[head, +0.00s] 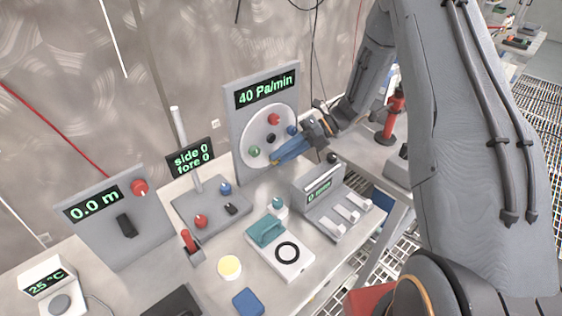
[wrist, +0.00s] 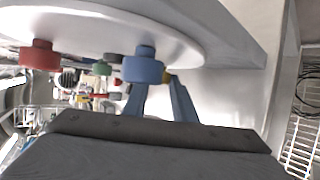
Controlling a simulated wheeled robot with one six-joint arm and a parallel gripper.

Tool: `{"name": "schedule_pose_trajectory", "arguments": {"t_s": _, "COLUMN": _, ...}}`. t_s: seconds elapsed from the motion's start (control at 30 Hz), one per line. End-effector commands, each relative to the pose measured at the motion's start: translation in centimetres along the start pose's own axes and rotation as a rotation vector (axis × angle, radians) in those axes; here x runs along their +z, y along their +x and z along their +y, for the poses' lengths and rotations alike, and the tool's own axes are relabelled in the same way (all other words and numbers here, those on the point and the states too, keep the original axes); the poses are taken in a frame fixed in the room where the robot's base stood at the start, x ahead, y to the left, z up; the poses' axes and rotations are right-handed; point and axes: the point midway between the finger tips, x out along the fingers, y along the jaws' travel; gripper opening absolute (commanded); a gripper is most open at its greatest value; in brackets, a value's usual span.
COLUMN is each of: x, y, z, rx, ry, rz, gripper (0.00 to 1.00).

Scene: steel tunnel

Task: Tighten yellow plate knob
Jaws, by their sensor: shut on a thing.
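The round white plate (head: 262,125) stands upright on a grey panel under a "40 Pa/min" display. It carries a red knob (head: 274,119), a blue knob (head: 292,130), a green knob (head: 254,152) and a dark knob at its middle. My gripper (head: 277,160) reaches in from the right, its blue fingers at the plate's lower right edge. In the wrist view, the yellow knob (wrist: 167,76) shows as a small patch at the fingertips, mostly hidden behind the blue knob (wrist: 143,66) and the fingers. My gripper (wrist: 157,84) is shut on it. The knob's turn cannot be made out.
A grey box with white switches (head: 340,210) stands just below my gripper. Left of the plate stand a joystick panel (head: 205,210) and a "0.0 m" panel (head: 110,225).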

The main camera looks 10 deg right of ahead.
Motion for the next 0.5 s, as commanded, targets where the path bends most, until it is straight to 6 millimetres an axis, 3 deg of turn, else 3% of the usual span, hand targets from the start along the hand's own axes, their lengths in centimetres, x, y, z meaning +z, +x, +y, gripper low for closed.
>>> {"name": "schedule_pose_trajectory", "arguments": {"t_s": 0.03, "x": 0.0, "y": 0.35, "z": -0.82, "rx": 0.04, "ry": 0.018, "rz": 0.0, "gripper": 0.02}}
{"name": "schedule_pose_trajectory", "arguments": {"t_s": 0.5, "x": -0.1, "y": 0.47, "z": -1.27, "rx": 0.364, "ry": 0.153, "rz": 0.0, "gripper": 0.02}}
